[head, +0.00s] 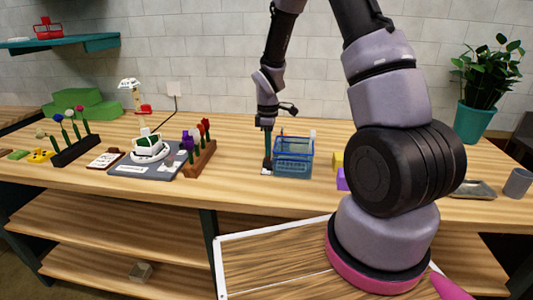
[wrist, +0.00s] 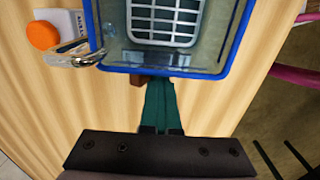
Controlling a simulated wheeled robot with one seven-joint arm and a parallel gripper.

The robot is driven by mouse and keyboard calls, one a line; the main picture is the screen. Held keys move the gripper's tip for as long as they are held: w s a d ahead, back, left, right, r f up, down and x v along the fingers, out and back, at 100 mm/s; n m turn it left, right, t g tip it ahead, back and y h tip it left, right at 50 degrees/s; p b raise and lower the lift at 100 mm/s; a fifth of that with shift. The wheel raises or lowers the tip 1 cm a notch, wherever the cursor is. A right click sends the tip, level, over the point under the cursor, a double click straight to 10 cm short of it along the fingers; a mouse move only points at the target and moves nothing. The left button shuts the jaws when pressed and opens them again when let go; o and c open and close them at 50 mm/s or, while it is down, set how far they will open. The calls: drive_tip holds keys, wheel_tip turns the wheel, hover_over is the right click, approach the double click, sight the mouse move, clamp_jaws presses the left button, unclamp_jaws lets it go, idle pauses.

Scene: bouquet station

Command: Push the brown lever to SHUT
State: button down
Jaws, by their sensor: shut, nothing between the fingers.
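A clear bin with a blue rim (head: 311,157) stands on the wooden table; it fills the top of the wrist view (wrist: 222,70), with a white grid inside. My gripper (head: 267,165) points down at the bin's left side in the head view. Its teal fingers are together and empty in the wrist view (wrist: 160,82), their tips close to the bin's near wall. A small brown piece (wrist: 137,80), apparently the lever, shows just left of the fingertips. The fingers hide most of it, and I cannot tell contact. No SHUT marking is readable.
A metal tap-like part (wrist: 75,58) juts from the bin's left side in the wrist view, near an orange disc (wrist: 42,35). Flower racks (head: 200,160) stand left of the bin; a yellow block (head: 337,160) and a purple block (head: 342,180) lie right.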

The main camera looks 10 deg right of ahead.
drive_tip(key=shift+r, duration=2.9)
drive_tip(key=shift+a, duration=0.1)
drive_tip(key=s+d+r+m+t, duration=0.2)
drive_tip(key=s+r+m, duration=0.2)
drive_tip(key=r, duration=0.5)
drive_tip(key=s+d+r+m+t, duration=0.1)
drive_tip(key=s+r+m, duration=0.25)
drive_tip(key=r, duration=0.65)
drive_tip(key=s+r+m+t+y, duration=0.1)
drive_tip(key=s+r+m+t, duration=0.1)
drive_tip(key=s+r+m, duration=0.3)
drive_tip(key=s+d+r+m+t+y, duration=0.1)
drive_tip(key=s+r+m+t, duration=0.1)
drive_tip(key=s+r+m, duration=0.3)
drive_tip(key=s, duration=0.4)
drive_tip(key=shift+s, duration=0.4)
